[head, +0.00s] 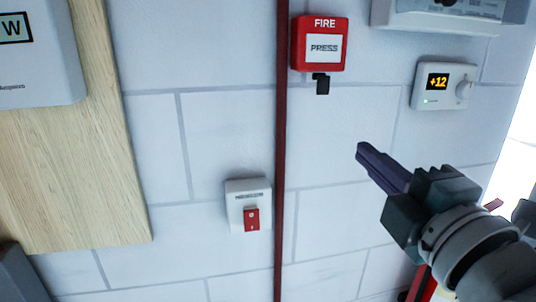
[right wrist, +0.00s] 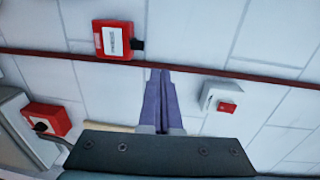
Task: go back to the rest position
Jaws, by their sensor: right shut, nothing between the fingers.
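My right gripper (head: 362,150) reaches in from the lower right of the head view. Its purple fingers are together and empty, in front of the tiled wall and apart from the devices on it. In the right wrist view the closed fingers (right wrist: 160,75) point up toward the dark red pipe (right wrist: 200,70). My left gripper is not in view.
On the wall are a red fire call point (head: 322,44), a white box with a red switch (head: 248,206), a thermostat reading +12 (head: 443,86) and a wooden panel (head: 75,160). A red box with a black knob (right wrist: 46,119) shows in the wrist view.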

